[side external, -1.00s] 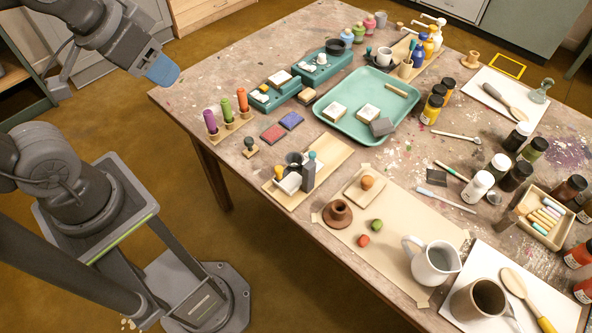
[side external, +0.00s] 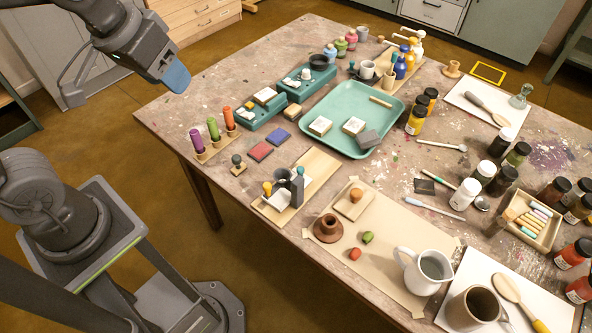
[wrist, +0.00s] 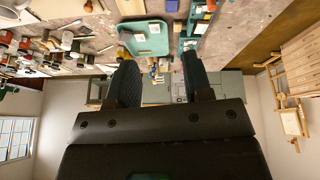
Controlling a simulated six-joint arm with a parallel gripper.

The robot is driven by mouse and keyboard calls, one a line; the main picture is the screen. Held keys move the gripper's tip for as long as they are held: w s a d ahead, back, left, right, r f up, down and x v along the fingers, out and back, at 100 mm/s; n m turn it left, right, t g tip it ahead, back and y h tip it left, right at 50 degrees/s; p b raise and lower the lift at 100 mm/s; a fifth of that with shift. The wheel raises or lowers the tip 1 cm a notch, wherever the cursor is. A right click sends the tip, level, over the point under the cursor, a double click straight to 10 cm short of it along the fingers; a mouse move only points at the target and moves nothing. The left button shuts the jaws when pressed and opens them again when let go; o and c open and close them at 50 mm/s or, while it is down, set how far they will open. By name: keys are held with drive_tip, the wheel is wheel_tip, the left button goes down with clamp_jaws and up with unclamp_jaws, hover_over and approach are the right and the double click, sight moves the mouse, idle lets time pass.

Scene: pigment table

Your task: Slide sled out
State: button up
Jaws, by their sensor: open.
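I cannot tell for sure which object is the sled. Two low teal boxes (side external: 258,118) and (side external: 318,76) stand on the table's left part, with small pale pieces on top. A wooden board (side external: 318,168) nearer the front edge carries a dark upright block, a pale block and a small cup. My gripper (side external: 180,80) is raised clear of the table, beyond its left edge, and touches nothing in the side view. In the wrist view my gripper (wrist: 160,68) shows two dark fingers spread apart with nothing held between them.
A teal tray (side external: 330,108) with several blocks lies in the table's middle. Colored sticks (side external: 213,128) stand in a holder at the left edge. Paint bottles (side external: 466,194), a white pitcher (side external: 424,270) and a brown mug (side external: 474,308) crowd the right and front. Open air lies under my gripper.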

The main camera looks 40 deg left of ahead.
drive_tip(key=w+d+f+n+g, duration=0.2)
drive_tip(key=w+d+f+n, duration=0.2)
drive_tip(key=w, duration=0.7)
drive_tip(key=n+g, duration=0.3)
drive_tip(key=n, duration=0.1)
approach(300, 168)
wheel_tip(300, 168, down, 9)
drive_tip(key=shift+s+d, duration=0.15)
clamp_jaws()
